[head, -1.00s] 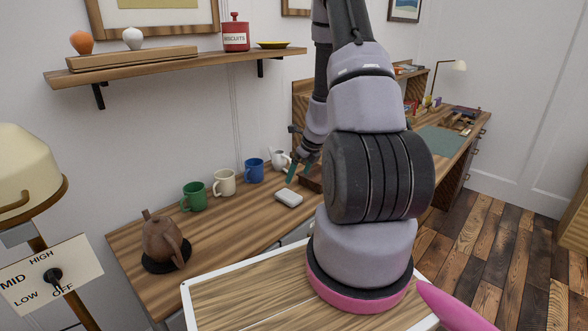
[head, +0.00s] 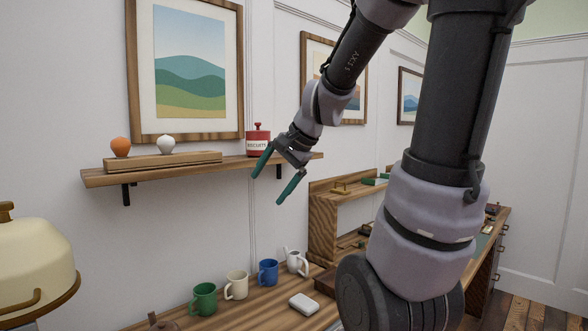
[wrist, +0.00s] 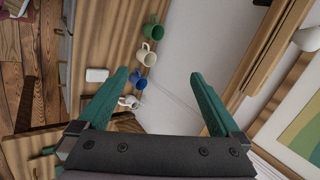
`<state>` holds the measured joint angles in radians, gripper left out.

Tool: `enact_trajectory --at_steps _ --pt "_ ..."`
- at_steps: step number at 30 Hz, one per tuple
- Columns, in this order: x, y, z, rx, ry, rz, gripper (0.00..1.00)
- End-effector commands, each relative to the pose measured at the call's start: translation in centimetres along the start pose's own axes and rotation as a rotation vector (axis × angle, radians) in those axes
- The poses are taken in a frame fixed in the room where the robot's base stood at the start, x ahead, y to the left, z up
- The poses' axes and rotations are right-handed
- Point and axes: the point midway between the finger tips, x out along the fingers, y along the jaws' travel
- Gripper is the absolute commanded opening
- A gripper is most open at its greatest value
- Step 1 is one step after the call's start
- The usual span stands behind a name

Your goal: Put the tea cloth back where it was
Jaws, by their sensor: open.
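No cloth that I can clearly make out is in view. A small white rounded slab (head: 303,304) lies on the wooden desk in front of the mugs; I cannot tell whether it is folded cloth. It also shows in the wrist view (wrist: 97,75). My gripper (head: 266,190), with green fingers, is open and empty. It hangs in the air by the right end of the wall shelf (head: 190,172), well above the desk. In the wrist view my gripper (wrist: 160,73) has nothing between its fingers. The shelf's right end is partly hidden by it.
The shelf bears a red biscuit tin (head: 258,141), a wooden block (head: 163,163), and orange and white balls.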

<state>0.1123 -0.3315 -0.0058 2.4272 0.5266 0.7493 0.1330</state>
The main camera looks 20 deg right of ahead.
Motion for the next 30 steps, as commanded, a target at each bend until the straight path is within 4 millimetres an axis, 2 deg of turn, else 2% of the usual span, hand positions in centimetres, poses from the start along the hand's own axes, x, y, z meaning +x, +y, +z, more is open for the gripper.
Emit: enact_trajectory --at_steps 1,3,6,10,15,30 --pt "-2.1 0.2 1.6 -0.116 0.018 0.001 1.0" --pt "-4.3 1.1 3.1 -0.261 0.043 0.019 1.0" --pt "-6.8 2.4 4.6 -0.432 0.084 0.049 1.0" --pt "-9.0 3.9 5.5 -0.576 0.13 0.082 1.0" --pt "-10.1 4.8 5.8 -0.645 0.156 0.104 1.0" --pt "-10.1 4.7 5.8 -0.646 0.157 0.105 1.0"
